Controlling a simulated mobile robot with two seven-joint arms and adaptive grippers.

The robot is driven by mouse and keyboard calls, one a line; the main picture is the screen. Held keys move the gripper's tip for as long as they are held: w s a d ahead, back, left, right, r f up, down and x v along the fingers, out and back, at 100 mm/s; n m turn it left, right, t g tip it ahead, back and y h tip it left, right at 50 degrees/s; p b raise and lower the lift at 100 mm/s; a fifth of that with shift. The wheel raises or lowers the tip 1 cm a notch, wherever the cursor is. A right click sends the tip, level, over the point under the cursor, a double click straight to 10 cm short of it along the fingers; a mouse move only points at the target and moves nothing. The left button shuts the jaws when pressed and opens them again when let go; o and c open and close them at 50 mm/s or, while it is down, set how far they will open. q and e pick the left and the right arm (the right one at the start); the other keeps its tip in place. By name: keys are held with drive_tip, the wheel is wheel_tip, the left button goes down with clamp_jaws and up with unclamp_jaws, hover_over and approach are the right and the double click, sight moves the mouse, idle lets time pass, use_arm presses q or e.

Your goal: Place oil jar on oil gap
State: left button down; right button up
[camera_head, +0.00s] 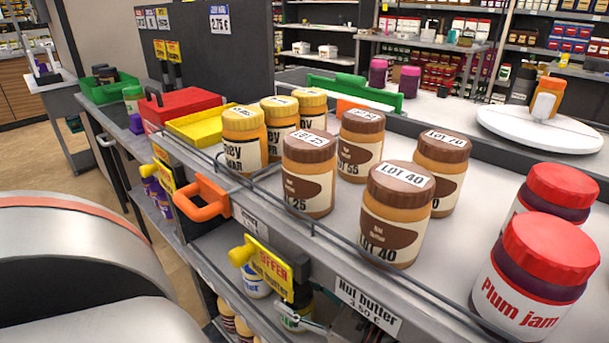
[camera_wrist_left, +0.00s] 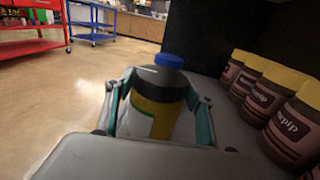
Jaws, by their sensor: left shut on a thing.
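In the left wrist view, the jar (camera_wrist_left: 158,105) has a blue cap, a dark shoulder, a yellow body and a white and green label. My left gripper (camera_wrist_left: 157,90) is shut on it, with one finger on each side. The jar looks about upright, and its lower part is hidden by my gripper. In the head view, part of a gripper (camera_head: 312,326) shows at the bottom edge, in front of the lower shelf, largely cut off. I cannot make out the oil gap. My right gripper is not in view.
Brown jars with yellow lids (camera_wrist_left: 257,90) stand right of the held jar in the left wrist view. In the head view, the upper shelf holds nut butter jars (camera_head: 308,180) and plum jam (camera_head: 535,275). An orange handle (camera_head: 205,198) and a yellow offer tag (camera_head: 268,268) stick out in front.

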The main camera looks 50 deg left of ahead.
use_arm(q)
drive_tip(key=shift+f, duration=0.45)
drive_tip(key=shift+r, duration=0.2)
drive_tip(key=shift+f, duration=0.2)
drive_tip(key=c, duration=0.9)
unclamp_jaws()
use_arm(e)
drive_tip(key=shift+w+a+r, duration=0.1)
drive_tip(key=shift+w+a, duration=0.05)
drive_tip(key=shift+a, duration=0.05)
use_arm(q)
drive_tip(key=shift+o, duration=0.2)
